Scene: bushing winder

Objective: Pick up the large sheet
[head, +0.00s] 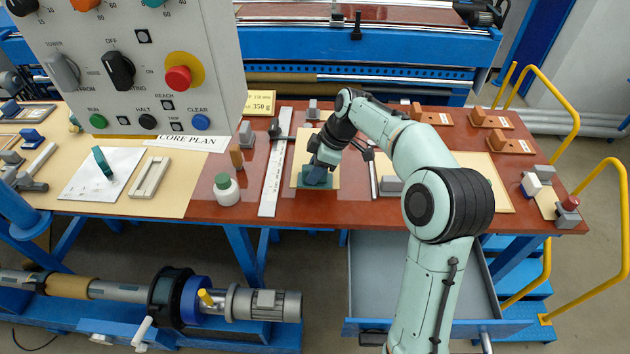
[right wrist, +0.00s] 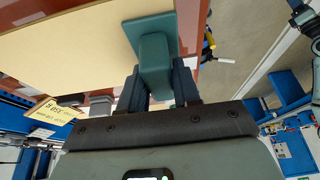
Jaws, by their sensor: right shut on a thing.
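A cream sheet (head: 298,162) lies flat on the red-brown table in the head view, partly hidden by my right arm. Its cream surface (right wrist: 75,42) also shows large in the right wrist view. A teal block with a flat base (head: 315,194) stands at the sheet's near edge. In the right wrist view, my right gripper (right wrist: 160,85) is shut on the block's upright part (right wrist: 154,62), with a dark finger on each side. In the head view the right gripper (head: 318,176) is low over the table. My left gripper is not in view.
A long metal ruler (head: 274,175) and a white jar with a green lid (head: 226,190) are left of the gripper. Another cream sheet (head: 490,190) lies right of my arm. A grey control panel (head: 130,60) blocks the upper left. An open drawer (head: 378,275) sits below the table.

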